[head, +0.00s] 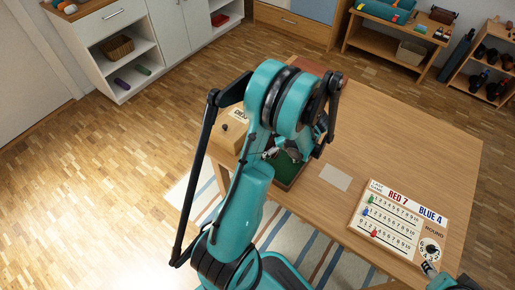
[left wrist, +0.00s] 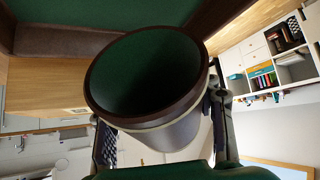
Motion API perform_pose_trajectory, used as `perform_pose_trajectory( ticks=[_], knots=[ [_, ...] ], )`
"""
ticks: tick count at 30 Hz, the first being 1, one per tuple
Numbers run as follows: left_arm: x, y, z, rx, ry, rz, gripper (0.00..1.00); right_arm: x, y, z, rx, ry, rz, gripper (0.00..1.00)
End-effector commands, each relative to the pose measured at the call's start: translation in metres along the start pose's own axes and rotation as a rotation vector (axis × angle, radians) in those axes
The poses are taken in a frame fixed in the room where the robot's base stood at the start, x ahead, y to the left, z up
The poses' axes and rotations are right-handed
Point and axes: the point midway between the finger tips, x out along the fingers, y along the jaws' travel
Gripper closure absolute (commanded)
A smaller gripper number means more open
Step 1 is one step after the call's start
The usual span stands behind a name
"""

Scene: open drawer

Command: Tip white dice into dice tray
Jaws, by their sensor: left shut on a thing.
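A dice cup with a brown rim and dark green lining (left wrist: 150,75) fills the middle of the left wrist view. Its mouth faces the camera and I see no dice inside. My left gripper (left wrist: 163,128) is shut on the cup, with a finger on each side. The dice tray, green with a dark brown rim (left wrist: 75,42), is at the top of that view, beyond the cup. In the head view the dice tray (head: 288,171) is mostly hidden behind my left arm. My right gripper (head: 430,269) is partly in view at the lower right; its jaw state is unclear.
A scoreboard (head: 400,222) with a round dial lies at the right of the wooden table (head: 405,135). A wooden box with lettering (head: 232,128) stands at the table's left edge. A pale card (head: 335,177) lies right of the tray. The table's back right is clear.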

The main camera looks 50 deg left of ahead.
Motion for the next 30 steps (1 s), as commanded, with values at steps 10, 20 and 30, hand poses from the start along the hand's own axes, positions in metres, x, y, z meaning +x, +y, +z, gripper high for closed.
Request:
perform_pose_trajectory(
  ticks=[10, 20, 30],
  knots=[
    [-0.026, 0.000, -0.028, 0.000, 0.000, 0.000, 0.82, -0.022, 0.000, -0.016, 0.000, 0.000, 0.000, 0.60],
    [-0.062, 0.001, -0.066, 0.000, 0.000, 0.000, 0.82, -0.052, 0.000, -0.037, 0.000, 0.000, 0.000, 0.60],
    [-0.068, 0.001, -0.073, 0.000, 0.000, 0.000, 0.82, -0.056, 0.000, -0.040, 0.000, 0.000, 0.000, 0.60]
  ],
)
